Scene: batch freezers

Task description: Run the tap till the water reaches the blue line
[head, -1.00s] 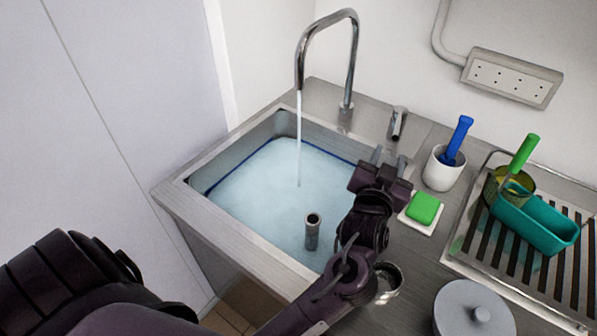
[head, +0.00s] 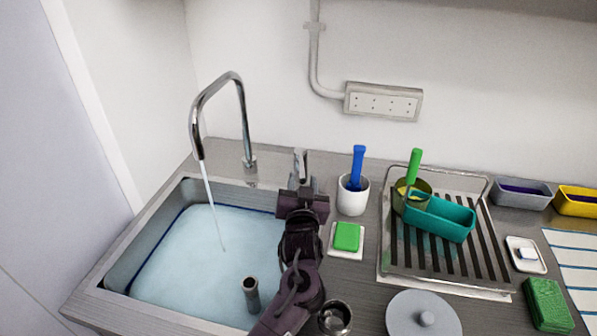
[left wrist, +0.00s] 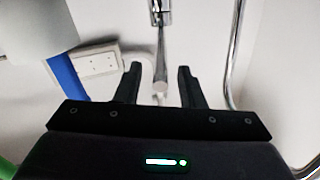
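The steel tap (head: 236,105) stands behind the sink (head: 85,303), and a thin stream of water (head: 212,205) runs from its spout. Pale blue water (head: 190,255) fills much of the sink. The dark blue line (head: 172,222) shows on the sink wall right at the water's edge; any small gap is too fine to tell. My left gripper (head: 303,186) is at the tap lever (head: 300,163), right of the spout. In the left wrist view the gripper (left wrist: 158,84) is open, with the lever (left wrist: 161,50) between or just beyond its fingertips. My right gripper is not in view.
A standpipe (head: 251,293) rises from the water. Right of the lever are a white cup (head: 353,199) with a blue-handled tool, a green sponge (head: 346,236), a drying rack (head: 440,284) with a teal tub (head: 440,218), and a grey lid (head: 423,315).

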